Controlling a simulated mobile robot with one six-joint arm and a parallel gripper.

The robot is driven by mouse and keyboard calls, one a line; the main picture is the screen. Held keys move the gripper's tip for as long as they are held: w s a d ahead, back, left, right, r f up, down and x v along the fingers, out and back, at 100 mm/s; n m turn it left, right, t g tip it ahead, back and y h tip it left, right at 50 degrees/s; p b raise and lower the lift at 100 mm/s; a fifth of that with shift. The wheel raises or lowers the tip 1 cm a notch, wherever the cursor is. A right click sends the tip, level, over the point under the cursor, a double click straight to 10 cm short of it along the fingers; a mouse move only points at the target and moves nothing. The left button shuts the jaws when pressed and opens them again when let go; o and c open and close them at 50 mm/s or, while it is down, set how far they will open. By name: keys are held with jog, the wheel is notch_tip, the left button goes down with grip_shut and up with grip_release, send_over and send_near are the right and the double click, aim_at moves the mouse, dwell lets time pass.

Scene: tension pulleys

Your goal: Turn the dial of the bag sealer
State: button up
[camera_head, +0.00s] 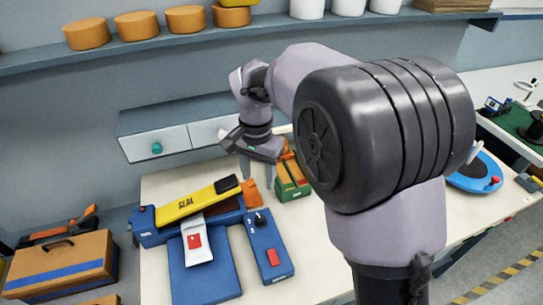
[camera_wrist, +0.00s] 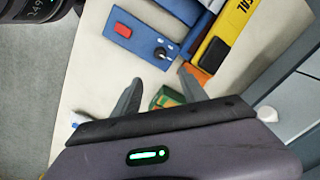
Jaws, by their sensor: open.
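The bag sealer has a yellow lid marked SEAL (camera_head: 190,205) above a blue body, with a blue control box (camera_head: 262,240) at its right. The dark dial (camera_head: 260,218) is on the box's far end, and a red switch (camera_head: 273,257) is nearer the front. In the wrist view the dial (camera_wrist: 160,53) lies beyond my fingertips, with the control box (camera_wrist: 140,37) around it and the yellow lid (camera_wrist: 222,40) to the right. My gripper (camera_head: 257,176) is open and empty, above the table behind the dial. It also shows in the wrist view (camera_wrist: 160,84), apart from the dial.
A green and orange box (camera_head: 291,182) stands close to my gripper; it shows between the fingers in the wrist view (camera_wrist: 166,98). A white pouch with a red label (camera_head: 197,243) lies at the sealer's front. A cardboard box (camera_head: 62,268) stands at left. Drawers (camera_head: 170,140) are behind.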

aim_at(260, 218)
notch_tip(260, 218, down, 18)
jog(key=b, duration=0.6)
jog(key=shift+a, duration=0.1)
jog(key=shift+r, duration=0.1)
grip_shut()
